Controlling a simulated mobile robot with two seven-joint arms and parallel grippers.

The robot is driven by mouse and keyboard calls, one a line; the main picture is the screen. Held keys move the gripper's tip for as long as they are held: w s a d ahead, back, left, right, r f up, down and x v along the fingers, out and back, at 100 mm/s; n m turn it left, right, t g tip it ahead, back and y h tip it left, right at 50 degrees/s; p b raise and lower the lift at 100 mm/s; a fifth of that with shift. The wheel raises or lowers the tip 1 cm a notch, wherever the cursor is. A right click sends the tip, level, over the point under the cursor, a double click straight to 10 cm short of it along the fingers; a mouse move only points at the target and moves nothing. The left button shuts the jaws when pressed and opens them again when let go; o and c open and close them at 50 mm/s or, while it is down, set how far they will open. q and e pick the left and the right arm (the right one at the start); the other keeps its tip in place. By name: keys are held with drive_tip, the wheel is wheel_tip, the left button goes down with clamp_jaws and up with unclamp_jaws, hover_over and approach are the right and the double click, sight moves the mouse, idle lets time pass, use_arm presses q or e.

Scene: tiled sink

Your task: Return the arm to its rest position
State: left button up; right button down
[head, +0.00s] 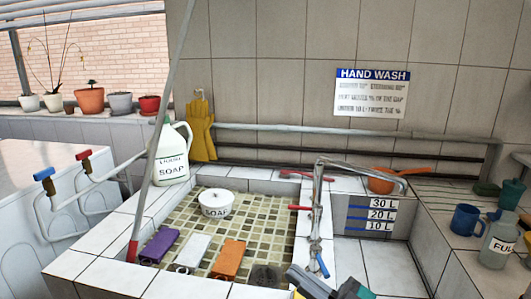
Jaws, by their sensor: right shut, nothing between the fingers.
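My right gripper (322,284) shows only in part at the bottom edge of the head view, low in front of the tap pipe. It is shut and empty. Much of the arm behind it is cut off by the frame. My left gripper is not in view. The tiled sink (110,270) lies in front of me, with the metal tap pipe (317,215) standing between its two basins. The pipe has red handles and a blue handle (322,265) close to my right gripper.
A white soap bowl (216,203) and purple (160,245), white (193,249) and orange (229,259) blocks lie in the left basin. A soap jug (172,152) stands behind. A long pole (164,120) leans at left. A blue mug (465,219) and bottle (498,245) stand right.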

drive_tip(key=s+d+f+m+t+h, duration=0.1)
drive_tip(key=d+f+m+t+h, duration=0.1)
drive_tip(key=d+f+m+h, duration=0.45)
drive_tip(key=s+d+f+m+t+h, duration=0.1)
drive_tip(key=s+d+f+m+h, duration=0.1)
drive_tip(key=f+m+h, duration=0.5)
drive_tip(key=s+d+f+n+g+h, duration=0.2)
drive_tip(key=s+d+f+g, duration=0.1)
drive_tip(key=s+f, duration=0.6)
wheel_tip(320, 180, down, 4)
drive_tip(key=shift+s+f+g, duration=0.1)
drive_tip(key=shift+s+g, duration=0.2)
drive_tip(key=shift+g, duration=0.6)
drive_tip(key=shift+d, duration=0.1)
